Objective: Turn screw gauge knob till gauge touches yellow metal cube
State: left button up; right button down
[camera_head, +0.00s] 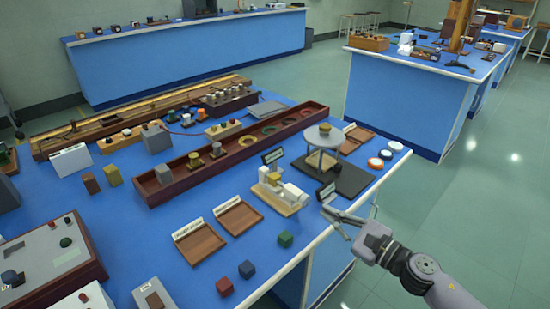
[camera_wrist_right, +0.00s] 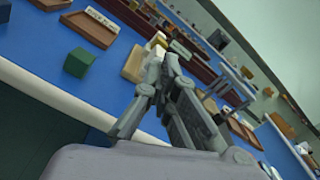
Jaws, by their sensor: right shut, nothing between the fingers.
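The screw gauge (camera_head: 294,194) is a white device on a pale wooden base near the front right edge of the blue bench. A small yellow cube (camera_head: 273,178) shows at its middle; I cannot tell whether the gauge touches it. The gauge's pale base (camera_wrist_right: 134,62) also shows in the right wrist view, partly hidden behind my fingers. My right gripper (camera_head: 335,217) is just off the bench edge, to the right of the gauge and apart from it. It is shut and empty. My left gripper is out of view.
A black label stand (camera_head: 326,192) stands just right of the gauge, before a dark board (camera_head: 352,180) with a round-topped stand (camera_head: 324,137). Wooden trays (camera_head: 239,218) lie left of the gauge. A green cube (camera_head: 285,240) sits near the front edge. Floor right of the bench is clear.

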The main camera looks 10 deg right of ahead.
aim_at(305, 200)
jog(key=shift+n, duration=0.5)
jog(key=p+x, duration=0.1)
jog(key=x, duration=0.5)
jog(key=shift+a+f, duration=0.15)
jog(key=shift+f, duration=0.05)
jog(key=shift+w, duration=0.1)
jog(key=shift+r, duration=0.15)
jog(key=shift+a, duration=0.1)
jog(key=shift+w, duration=0.1)
dwell(0.4)
jog(key=shift+w+d+r+b, duration=0.15)
jog(key=shift+d+b, duration=0.15)
jog(key=shift+b, duration=0.15)
